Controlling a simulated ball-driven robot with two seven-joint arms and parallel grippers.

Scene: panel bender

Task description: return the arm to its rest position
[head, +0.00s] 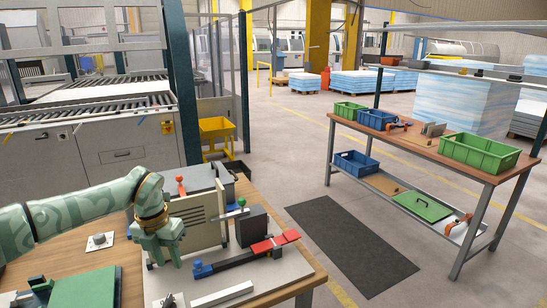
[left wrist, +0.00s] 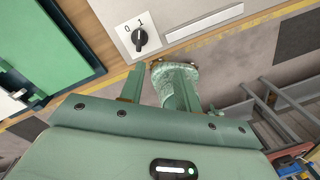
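My left arm comes in from the left in the head view. Its pale green gripper (head: 163,258) points down over the near left edge of the light base plate (head: 240,281), beside an upright beige slotted panel (head: 196,226). In the left wrist view the two fingers of my left gripper (left wrist: 158,88) stand apart, and I see nothing held between them. A rounded pale green part shows beyond them. A black rotary switch (left wrist: 140,38) marked 0 and 1 lies past the fingertips. My right gripper is not in view.
Red-handled clamp (head: 275,244) and white bar (head: 222,296) lie right of my gripper. A green item (head: 85,289) and small knob plate (head: 99,241) are on the wooden bench. A far bench holds green bins (head: 479,153). Floor around the dark mat (head: 350,240) is clear.

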